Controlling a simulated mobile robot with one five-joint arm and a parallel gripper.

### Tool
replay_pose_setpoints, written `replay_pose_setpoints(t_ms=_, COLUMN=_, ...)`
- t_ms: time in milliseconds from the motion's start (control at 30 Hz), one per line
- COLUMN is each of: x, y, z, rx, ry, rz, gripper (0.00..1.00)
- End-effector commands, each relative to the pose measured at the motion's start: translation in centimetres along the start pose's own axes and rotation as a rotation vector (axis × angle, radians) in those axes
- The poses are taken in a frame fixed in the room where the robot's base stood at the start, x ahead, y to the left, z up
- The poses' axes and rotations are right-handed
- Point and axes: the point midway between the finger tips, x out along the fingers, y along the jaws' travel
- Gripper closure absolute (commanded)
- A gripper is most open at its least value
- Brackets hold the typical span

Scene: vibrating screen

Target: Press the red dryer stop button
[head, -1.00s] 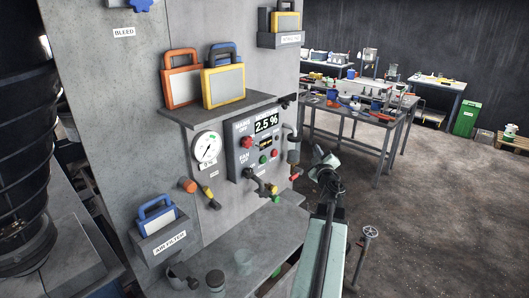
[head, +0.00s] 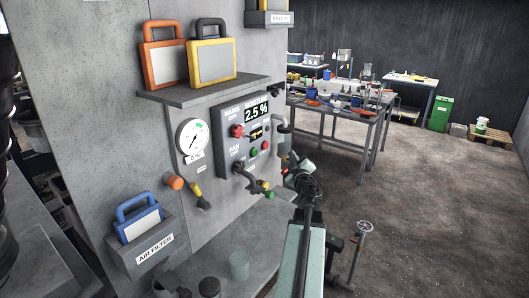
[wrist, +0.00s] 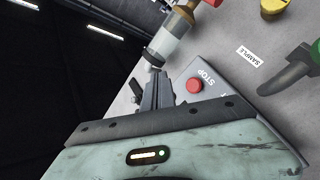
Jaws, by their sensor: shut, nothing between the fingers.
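The red stop button (wrist: 194,85) shows in the wrist view on a grey panel, below the word STOP. In the head view, a small red button (head: 265,146) sits on the right of the control panel (head: 228,155), next to a green button (head: 254,152). My gripper (wrist: 160,82) is shut and empty in the wrist view, its fingertips to the left of the red button; I see no contact with it. In the head view my gripper (head: 297,164) is to the right of the panel, its fingertips hard to make out.
A red MAINS knob (head: 237,131) is on the panel's left. A clear bowl fitting (wrist: 168,42) is just beyond my fingertips. Taps (head: 252,182) stick out below the panel, above a grey shelf (head: 262,222). A valve stand (head: 362,230) is at right; open floor lies beyond.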

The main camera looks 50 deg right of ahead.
Motion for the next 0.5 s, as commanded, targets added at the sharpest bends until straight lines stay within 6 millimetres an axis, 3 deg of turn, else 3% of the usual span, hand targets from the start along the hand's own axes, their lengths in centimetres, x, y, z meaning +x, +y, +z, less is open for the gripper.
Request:
replay_pose_setpoints(t_ms=267, x=0.2, y=-0.1, z=-0.3, rx=0.0, ry=0.002, rz=-0.002, gripper=1.0)
replay_pose_setpoints(t_ms=500, x=2.2, y=-1.6, z=-1.8, rx=0.001, ry=0.004, rz=-0.004, gripper=1.0)
